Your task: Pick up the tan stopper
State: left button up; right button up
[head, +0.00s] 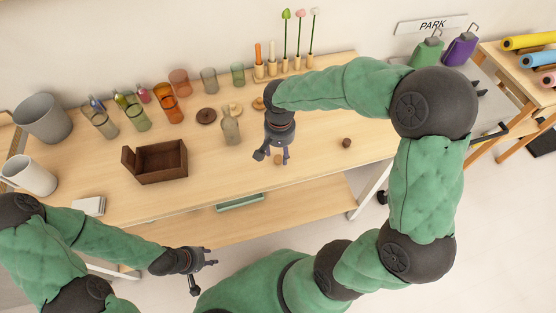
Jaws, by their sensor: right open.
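The tan stopper (278,160) looks like the small light-brown piece on the wooden table, partly hidden by my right gripper. My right gripper (273,155) is open and points down at the table, with its fingertips around or just above the stopper; I cannot tell whether they touch it. A dark brown stopper (347,143) lies alone to the right. A clear grey bottle (230,128) stands to the left of the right gripper. My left gripper (206,277) is open and empty, in front of the table's front edge.
An open dark wooden box (160,162) stands at the table's left. Coloured glasses (166,104), round lids (206,116) and flower holders (284,64) line the back. A grey pot (43,118) and white mug (30,175) stand far left. The table's right front is mostly clear.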

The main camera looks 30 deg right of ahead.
aim_at(278, 158)
jog(key=f+b, duration=0.1)
jog(key=f, duration=0.3)
jog(key=shift+a+f+b, duration=0.2)
jog(key=shift+f+b, duration=0.05)
jog(key=shift+b, duration=0.1)
jog(key=c, duration=0.8)
